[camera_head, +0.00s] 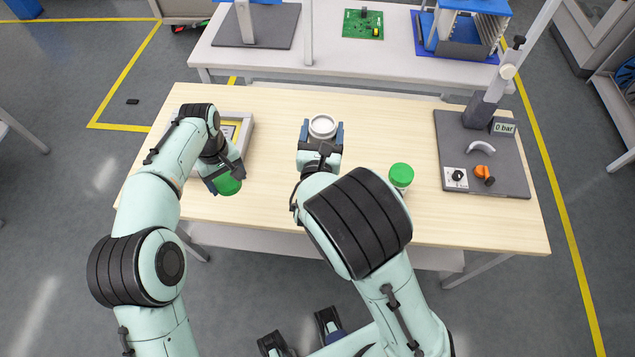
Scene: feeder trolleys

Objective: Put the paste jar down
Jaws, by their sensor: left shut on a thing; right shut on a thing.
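The paste jar (322,126) is white and round, upright, and shows a pale open top with no lid on it. My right gripper (321,133) is shut on it over the middle of the wooden table, a dark finger on each side. I cannot tell whether its base touches the table. My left gripper (225,179) is shut on a green lid (229,185) near the table's front left. Whether anything is under that lid is hidden.
The wooden table (275,215) has free room at its middle. A second green-topped jar (401,175) stands right of my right arm. A grey framed tray (246,132) lies behind my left gripper. A dark station plate (450,130) with a post, gauge and orange part fills the right end.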

